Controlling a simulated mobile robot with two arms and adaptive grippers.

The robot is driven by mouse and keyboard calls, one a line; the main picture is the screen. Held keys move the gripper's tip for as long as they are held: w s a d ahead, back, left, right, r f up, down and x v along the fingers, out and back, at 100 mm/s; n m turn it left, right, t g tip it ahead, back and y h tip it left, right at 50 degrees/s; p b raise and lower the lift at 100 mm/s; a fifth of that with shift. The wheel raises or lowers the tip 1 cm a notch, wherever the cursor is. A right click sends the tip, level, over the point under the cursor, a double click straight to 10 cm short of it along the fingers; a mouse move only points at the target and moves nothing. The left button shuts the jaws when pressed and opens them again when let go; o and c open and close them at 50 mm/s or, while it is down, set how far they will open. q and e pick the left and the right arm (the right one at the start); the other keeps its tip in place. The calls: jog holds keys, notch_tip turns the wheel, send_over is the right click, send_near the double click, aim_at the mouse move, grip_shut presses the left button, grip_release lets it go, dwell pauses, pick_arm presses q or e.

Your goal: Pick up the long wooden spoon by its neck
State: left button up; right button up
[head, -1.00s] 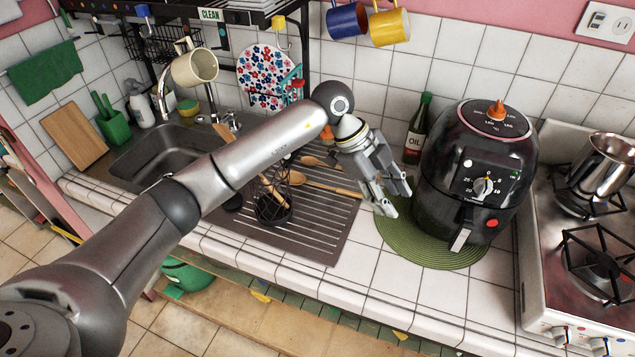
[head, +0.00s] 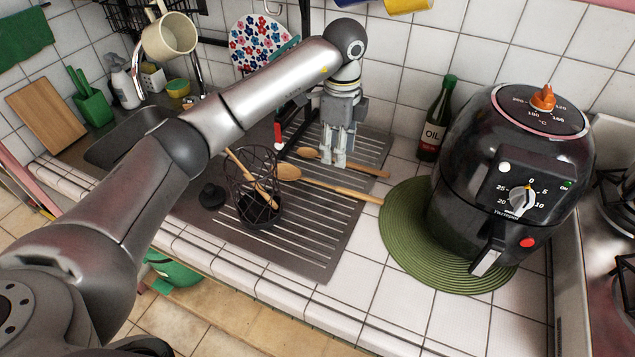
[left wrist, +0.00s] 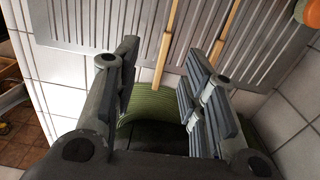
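A long wooden spoon (head: 289,172) lies on the grey ribbed drainboard (head: 300,250), bowl to the left, its handle running right past the board's edge. A second wooden utensil (head: 365,169) lies behind it, roughly parallel. My left gripper (head: 334,161) points down above the drainboard, over the area of these two handles. In the left wrist view its fingers (left wrist: 163,62) are apart with nothing held. There one wooden handle (left wrist: 167,55) shows between the fingers and another handle (left wrist: 228,34) lies to the right. The spoon bowls are out of that view. My right gripper is not in view.
A wire utensil holder (head: 260,200) with a wooden utensil stands left of the spoon. A black air fryer (head: 505,180) stands on a green round mat (head: 405,235) at the right. An oil bottle (head: 436,120) stands behind the mat. The front of the drainboard is clear.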

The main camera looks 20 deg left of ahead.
pick_arm(q)
notch_tip(320, 180, down, 2)
jog(key=w, duration=0.1)
send_over(338, 187)
jog(key=f, duration=0.4)
jog(key=shift+s+f+p, duration=0.3)
jog(key=shift+f+p, duration=0.1)
notch_tip(338, 187, down, 5)
jog(key=shift+w+f+p, duration=0.1)
jog(key=shift+w+p, duration=0.05)
jog(key=shift+p, duration=0.95)
jog(key=shift+f, duration=0.2)
grip_shut()
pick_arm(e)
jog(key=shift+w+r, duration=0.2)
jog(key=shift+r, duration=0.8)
